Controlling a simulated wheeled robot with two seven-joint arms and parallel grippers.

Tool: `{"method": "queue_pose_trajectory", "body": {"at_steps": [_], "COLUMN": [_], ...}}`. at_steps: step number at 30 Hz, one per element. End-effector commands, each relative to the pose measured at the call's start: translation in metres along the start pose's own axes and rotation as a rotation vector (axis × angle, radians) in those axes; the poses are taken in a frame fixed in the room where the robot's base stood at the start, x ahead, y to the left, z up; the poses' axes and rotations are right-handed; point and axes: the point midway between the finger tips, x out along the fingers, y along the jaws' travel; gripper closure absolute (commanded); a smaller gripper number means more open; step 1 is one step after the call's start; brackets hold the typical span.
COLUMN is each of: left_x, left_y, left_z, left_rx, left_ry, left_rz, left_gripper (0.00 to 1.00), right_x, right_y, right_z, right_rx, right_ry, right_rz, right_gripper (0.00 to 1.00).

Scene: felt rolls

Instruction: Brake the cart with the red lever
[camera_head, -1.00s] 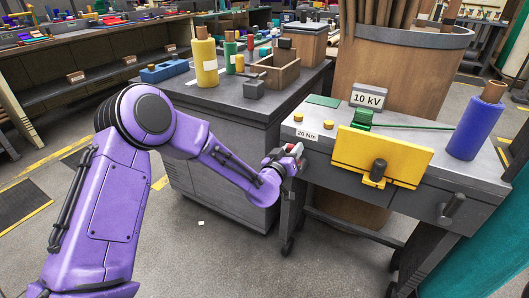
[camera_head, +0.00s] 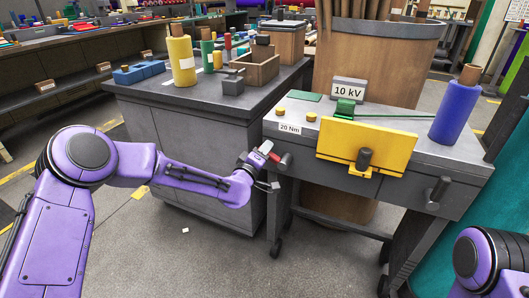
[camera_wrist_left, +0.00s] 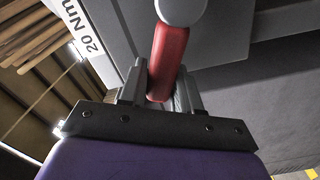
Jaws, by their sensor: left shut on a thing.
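The cart (camera_head: 456,196) is a grey workbench on casters, right of centre in the head view. The red lever (camera_head: 286,159) is at its left front corner, below the 20 Nm label (camera_head: 290,128). My left gripper (camera_head: 265,160) is at the lever, reaching in from the left. In the left wrist view the red lever (camera_wrist_left: 167,50), with a grey rounded end, runs down between the fingers of my left gripper (camera_wrist_left: 158,88), which is shut on it.
On the cart are a yellow plate (camera_head: 340,148), a blue roll (camera_head: 454,112), a 10 kV sign (camera_head: 348,91) and a grey front handle (camera_head: 437,192). A dark cabinet (camera_head: 200,150) stands close on the left. The floor in front is mostly clear.

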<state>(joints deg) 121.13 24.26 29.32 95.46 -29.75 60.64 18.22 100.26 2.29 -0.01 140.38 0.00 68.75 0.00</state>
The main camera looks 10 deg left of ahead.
Motion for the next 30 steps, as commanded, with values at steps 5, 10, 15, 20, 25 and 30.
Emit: {"method": "queue_pose_trajectory", "body": {"at_steps": [5, 10, 15, 20, 25, 30], "left_x": [-0.0002, -0.0002, -0.0003, -0.0003, -0.0003, -0.0045], "left_y": [-0.0018, -0.0020, -0.0019, -0.0019, -0.0021, -0.0018], "left_z": [-0.0005, -0.0005, -0.0004, -0.0003, -0.0003, -0.0005], "left_rx": [-0.029, -0.036, -0.036, -0.035, -0.034, -0.034], "left_ry": [0.001, 0.001, 0.001, 0.001, 0.001, 0.000], "left_rz": [0.001, 0.001, 0.001, 0.001, 0.001, 0.000], "left_gripper": [1.00, 1.00, 1.00, 0.47, 0.47, 0.47], "right_x": [0.0017, 0.0018, 0.0017, 0.0017, 0.0017, 0.0009], "right_y": [-0.0002, -0.0002, -0.0002, -0.0002, -0.0002, -0.0001], "right_z": [0.0007, 0.0007, 0.0007, 0.0006, 0.0007, 0.0003], "right_rx": [0.000, 0.000, 0.000, 0.000, 0.000, 0.000], "right_ry": [0.000, 0.000, 0.000, 0.000, 0.000, 0.000], "right_rz": [0.000, 0.000, 0.000, 0.000, 0.000, 0.000], "right_gripper": [0.57, 0.57, 0.57, 0.57, 0.57, 0.57]}}
